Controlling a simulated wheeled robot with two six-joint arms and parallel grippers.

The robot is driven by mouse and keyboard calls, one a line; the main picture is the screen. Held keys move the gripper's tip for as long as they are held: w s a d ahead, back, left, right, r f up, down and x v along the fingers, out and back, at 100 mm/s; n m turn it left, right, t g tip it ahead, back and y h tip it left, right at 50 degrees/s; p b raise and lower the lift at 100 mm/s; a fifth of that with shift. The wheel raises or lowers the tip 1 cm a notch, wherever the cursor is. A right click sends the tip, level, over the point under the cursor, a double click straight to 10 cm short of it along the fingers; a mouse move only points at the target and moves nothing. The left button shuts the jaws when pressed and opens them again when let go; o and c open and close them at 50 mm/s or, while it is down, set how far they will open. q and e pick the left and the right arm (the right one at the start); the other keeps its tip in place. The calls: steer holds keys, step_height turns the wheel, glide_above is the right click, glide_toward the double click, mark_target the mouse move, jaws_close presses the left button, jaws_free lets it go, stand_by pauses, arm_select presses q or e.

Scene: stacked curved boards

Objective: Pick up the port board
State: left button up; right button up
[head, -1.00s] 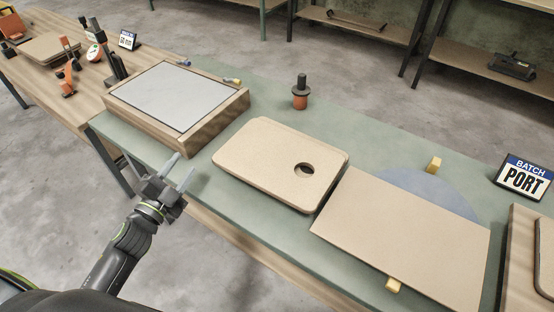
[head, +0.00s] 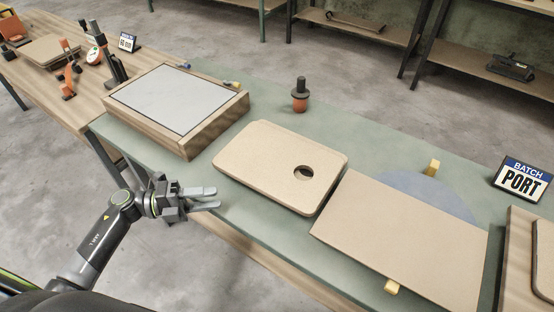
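A tan board with rounded corners and one round hole (head: 262,160) lies on the green bench top (head: 212,203) in the middle of the head view. A plain flat tan board (head: 405,235) lies to its right, partly over a blue-grey disc shape. No label on either board says port; a sign reading BATCH PORT (head: 522,180) stands at the right. My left gripper (head: 217,197) is at the bench's front edge, left of the holed board and apart from it. Its two fingers point right, with a gap between them and nothing held. My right gripper is not in view.
A wooden frame with a light grey panel (head: 173,97) sits at the bench's left end. A dark-and-orange knobbed tool (head: 300,95) stands behind the holed board. Yellow blocks (head: 392,286) (head: 433,167) lie at the plain board's edges. A wooden fixture (head: 517,265) is far right.

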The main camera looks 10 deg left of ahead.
arm_select(q)
steer(key=p, duration=0.2)
glide_toward(266, 194)
steer(key=x, duration=0.4)
steer(key=shift+w+d, duration=0.1)
steer(key=shift+w, duration=0.15)
steer(key=x, duration=0.4)
steer(key=shift+s+d+p, duration=0.1)
steer(key=shift+d+p, duration=0.25)
steer(key=shift+p, duration=0.05)
steer(key=shift+d+f, duration=0.1)
steer(key=shift+d, duration=0.35)
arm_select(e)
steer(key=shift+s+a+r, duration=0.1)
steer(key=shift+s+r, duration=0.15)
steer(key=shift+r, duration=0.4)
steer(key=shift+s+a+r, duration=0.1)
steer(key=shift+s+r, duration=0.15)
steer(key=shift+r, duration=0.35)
arm_select(q)
jaws_close()
